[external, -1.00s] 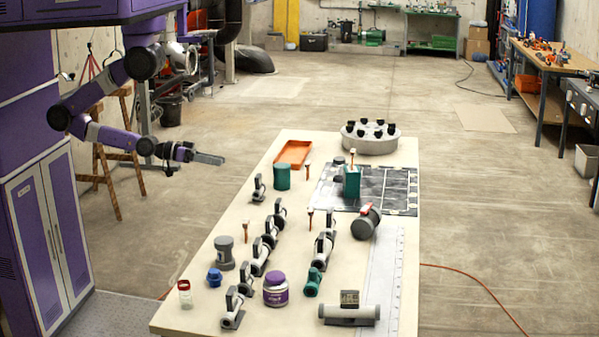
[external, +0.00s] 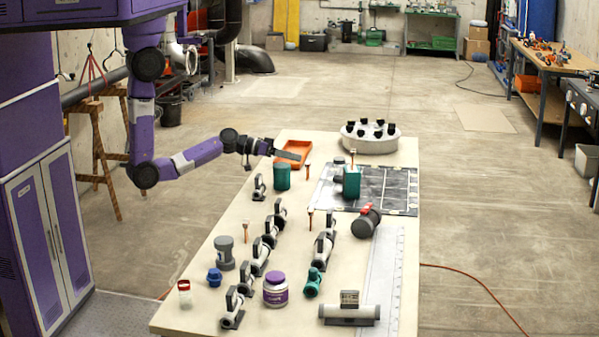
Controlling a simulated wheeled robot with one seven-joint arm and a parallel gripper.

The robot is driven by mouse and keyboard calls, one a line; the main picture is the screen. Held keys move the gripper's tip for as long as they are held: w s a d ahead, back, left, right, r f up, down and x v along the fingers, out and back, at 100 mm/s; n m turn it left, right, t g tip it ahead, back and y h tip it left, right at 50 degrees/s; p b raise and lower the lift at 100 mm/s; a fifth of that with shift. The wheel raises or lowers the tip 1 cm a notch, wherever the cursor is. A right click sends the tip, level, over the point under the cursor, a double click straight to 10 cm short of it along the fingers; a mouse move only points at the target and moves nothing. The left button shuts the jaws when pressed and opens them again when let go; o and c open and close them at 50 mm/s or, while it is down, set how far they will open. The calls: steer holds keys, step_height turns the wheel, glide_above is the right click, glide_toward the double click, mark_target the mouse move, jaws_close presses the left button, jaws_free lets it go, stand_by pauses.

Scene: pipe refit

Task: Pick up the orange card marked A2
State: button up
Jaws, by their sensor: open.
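Several small orange cards on thin stakes stand on the table: one at the back (external: 308,165), one by the green block (external: 352,153), one in the middle (external: 310,215) and one at the left (external: 246,228). Their markings are too small to read, so I cannot tell which is A2. My gripper (external: 288,155) is open and appears empty. In the picture it overlaps the orange tray (external: 302,146), left of the back card; its height above the table is hard to judge.
A green cylinder (external: 282,178) stands just below my gripper in the picture. A round grey holder with black knobs (external: 370,143) and a dark mat (external: 398,187) lie to the right. Pipe pieces, a purple-lidded jar (external: 275,292) and a red-capped vial (external: 184,296) crowd the near table.

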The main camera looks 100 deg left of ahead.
mark_target(310, 165)
steer(key=a+f+m+h+b, duration=0.1)
steer(key=a+m, duration=0.1)
steer(key=a, duration=0.2)
steer(key=a+f+m+g+h, duration=0.1)
steer(key=a+f+m, duration=0.1)
steer(key=a, duration=0.1)
steer(key=a+f+m+b, duration=0.1)
steer(key=a+m, duration=0.1)
steer(key=a, duration=0.2)
steer(key=shift+s+a+f+m+g+h+b, duration=0.3)
steer(key=shift+s+g+h, duration=0.1)
steer(key=shift+s+d+f, duration=0.1)
steer(key=shift+f, duration=0.15)
steer(key=shift+w+f, duration=0.15)
steer(key=shift+w, duration=0.15)
steer(key=shift+a+p+x, duration=0.15)
steer(key=shift+p+x, duration=0.2)
steer(key=shift+x, duration=1.4)
steer(key=shift+a+p+x, duration=0.15)
steer(key=shift+p+x, duration=0.2)
steer(key=shift+x, duration=1.4)
steer(key=shift+s+a+f, duration=0.1)
steer(key=shift+f, duration=0.1)
jaws_close()
steer(key=shift+r, duration=0.1)
